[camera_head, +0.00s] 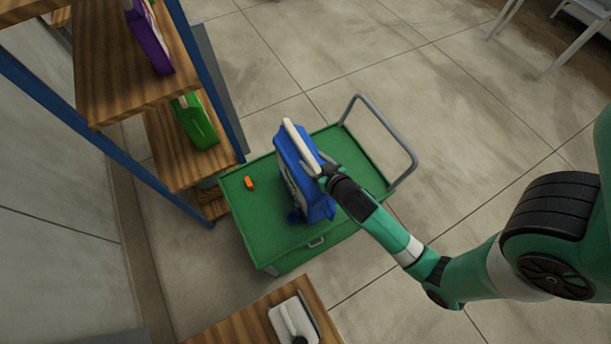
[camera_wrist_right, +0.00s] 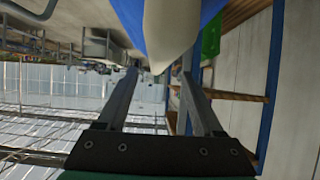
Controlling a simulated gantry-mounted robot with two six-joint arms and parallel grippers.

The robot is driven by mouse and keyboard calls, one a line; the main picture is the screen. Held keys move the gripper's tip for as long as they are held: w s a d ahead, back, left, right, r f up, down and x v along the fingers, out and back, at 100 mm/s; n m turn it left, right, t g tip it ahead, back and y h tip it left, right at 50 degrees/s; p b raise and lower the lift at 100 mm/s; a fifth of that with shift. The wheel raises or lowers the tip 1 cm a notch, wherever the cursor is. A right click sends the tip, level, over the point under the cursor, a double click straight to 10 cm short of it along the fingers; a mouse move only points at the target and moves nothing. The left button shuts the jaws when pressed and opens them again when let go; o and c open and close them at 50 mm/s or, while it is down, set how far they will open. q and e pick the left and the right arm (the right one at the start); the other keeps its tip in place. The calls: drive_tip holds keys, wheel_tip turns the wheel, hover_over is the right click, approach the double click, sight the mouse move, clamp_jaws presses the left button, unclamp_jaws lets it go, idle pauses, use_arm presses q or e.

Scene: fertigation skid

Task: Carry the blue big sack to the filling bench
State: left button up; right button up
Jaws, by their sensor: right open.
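The blue big sack (camera_head: 302,178) stands on the green cart (camera_head: 270,232), with a pale cream strip (camera_head: 300,147) along its top. My right gripper (camera_head: 325,170) is at the right end of that strip, close to the sack. In the right wrist view the blue sack (camera_wrist_right: 128,14) and its cream edge (camera_wrist_right: 170,30) are ahead of the open fingers (camera_wrist_right: 160,78), the cream edge in line with the gap. Whether they touch is unclear. My left gripper is not in view. I cannot tell which surface is the filling bench.
A wooden shelf rack (camera_head: 130,70) with blue posts stands left of the cart, holding a purple item (camera_head: 150,42) and a green item (camera_head: 194,122). An orange object (camera_head: 249,183) lies on the cart. A wooden surface (camera_head: 235,325) with a white device (camera_head: 290,322) is in front.

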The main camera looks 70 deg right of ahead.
sight(307, 153)
drive_tip(key=x, duration=0.5)
drive_tip(key=shift+d+f, duration=0.1)
drive_tip(key=shift+d, duration=0.05)
clamp_jaws()
idle(1.2)
drive_tip(key=shift+w+r+p, duration=0.1)
drive_tip(key=shift+r+p, duration=0.2)
drive_tip(key=shift+r, duration=0.1)
